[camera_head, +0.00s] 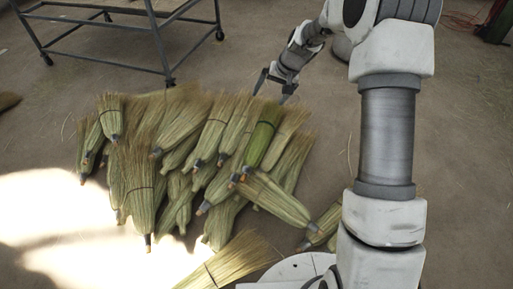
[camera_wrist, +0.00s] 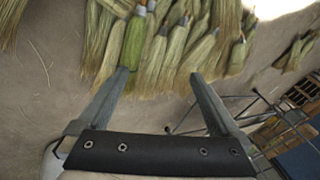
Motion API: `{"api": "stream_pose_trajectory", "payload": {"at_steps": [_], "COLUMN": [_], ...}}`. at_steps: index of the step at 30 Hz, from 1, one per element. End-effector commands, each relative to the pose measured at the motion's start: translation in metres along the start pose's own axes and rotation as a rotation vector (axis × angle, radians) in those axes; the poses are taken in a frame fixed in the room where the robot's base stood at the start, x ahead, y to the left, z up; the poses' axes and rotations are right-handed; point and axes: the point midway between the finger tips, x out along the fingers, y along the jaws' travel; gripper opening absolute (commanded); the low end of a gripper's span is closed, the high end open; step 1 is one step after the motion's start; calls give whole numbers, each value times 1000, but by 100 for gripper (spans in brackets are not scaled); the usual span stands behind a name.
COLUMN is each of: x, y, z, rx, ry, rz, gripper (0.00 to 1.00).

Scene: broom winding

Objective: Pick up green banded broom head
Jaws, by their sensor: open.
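The green banded broom head (camera_head: 261,138) lies on the right part of the broom pile, greener than its neighbours, with a dark band and an orange-tipped end toward the lower left. In the wrist view the green broom head (camera_wrist: 133,42) lies just beyond the left fingertip, among paler broom heads. My gripper (camera_head: 273,88) is above the far right edge of the pile. In the wrist view my gripper (camera_wrist: 159,74) is open, with nothing between its fingers. I cannot tell the height between the fingers and the brooms.
Several pale broom heads (camera_head: 180,135) lie packed around the green one. A loose broom head (camera_head: 235,260) lies at the front. A metal frame rack (camera_head: 150,35) stands at the back left. Bare floor (camera_head: 470,160) is open on the right. Wooden pallets (camera_wrist: 290,118) show in the wrist view.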

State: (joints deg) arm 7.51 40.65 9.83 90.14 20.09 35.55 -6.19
Motion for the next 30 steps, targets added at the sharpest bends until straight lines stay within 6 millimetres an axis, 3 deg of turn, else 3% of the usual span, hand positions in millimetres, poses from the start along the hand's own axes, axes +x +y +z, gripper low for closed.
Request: {"api": "stream_pose_trajectory", "payload": {"at_steps": [1,11,18,24,30], "x": [29,171,272,328,352], "y": [8,50,87,110,119], "z": [0,1,21,38,47], "rx": [20,148,257,326,353], "ry": [-12,-43,-60,-66,-66], "rz": [-12,-76,-111,-126,-131], "gripper": [100,100,100,100,100]}}
